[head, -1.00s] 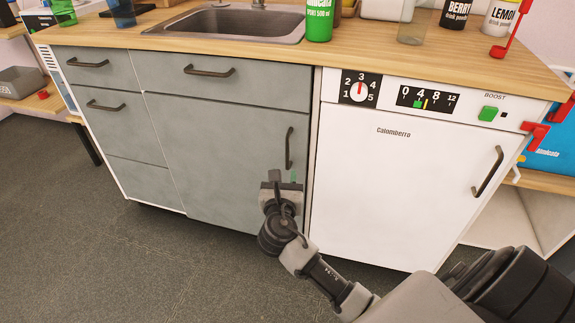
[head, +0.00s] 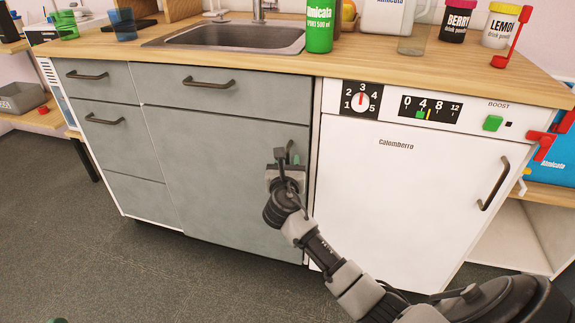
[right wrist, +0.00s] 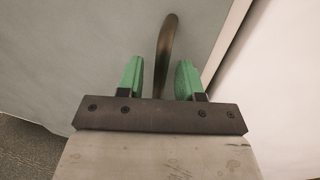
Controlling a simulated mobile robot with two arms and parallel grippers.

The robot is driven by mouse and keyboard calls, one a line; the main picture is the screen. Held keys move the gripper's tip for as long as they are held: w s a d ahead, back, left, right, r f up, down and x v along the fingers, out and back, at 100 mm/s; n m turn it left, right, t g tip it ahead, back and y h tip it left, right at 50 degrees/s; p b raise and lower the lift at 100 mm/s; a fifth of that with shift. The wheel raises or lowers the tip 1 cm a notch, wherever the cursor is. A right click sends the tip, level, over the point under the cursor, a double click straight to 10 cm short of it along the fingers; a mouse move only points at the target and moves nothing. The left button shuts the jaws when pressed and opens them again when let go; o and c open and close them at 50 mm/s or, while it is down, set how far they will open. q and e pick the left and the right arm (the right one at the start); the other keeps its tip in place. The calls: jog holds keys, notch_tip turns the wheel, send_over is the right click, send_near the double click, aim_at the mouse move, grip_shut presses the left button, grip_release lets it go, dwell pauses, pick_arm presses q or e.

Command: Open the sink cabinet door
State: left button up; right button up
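The sink cabinet door (head: 222,180) is a grey panel below the sink, and it is closed. Its dark curved vertical handle (head: 290,150) is near the right edge, partly hidden by my right gripper. My right gripper (head: 287,158) is in front of the handle. In the right wrist view the handle (right wrist: 165,50) runs between the two green fingertips of the gripper (right wrist: 160,78), with a gap on both sides, so the gripper is open around it.
A white dishwasher (head: 400,190) with its own handle (head: 493,184) stands just right of the cabinet. Grey drawers (head: 115,128) are on the left. A green bottle (head: 319,28) and jars stand on the wooden counter (head: 430,68) above. The floor (head: 110,250) in front is clear.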

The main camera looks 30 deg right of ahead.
jog(key=shift+d, duration=0.1)
jog(key=shift+c, duration=0.5)
grip_shut()
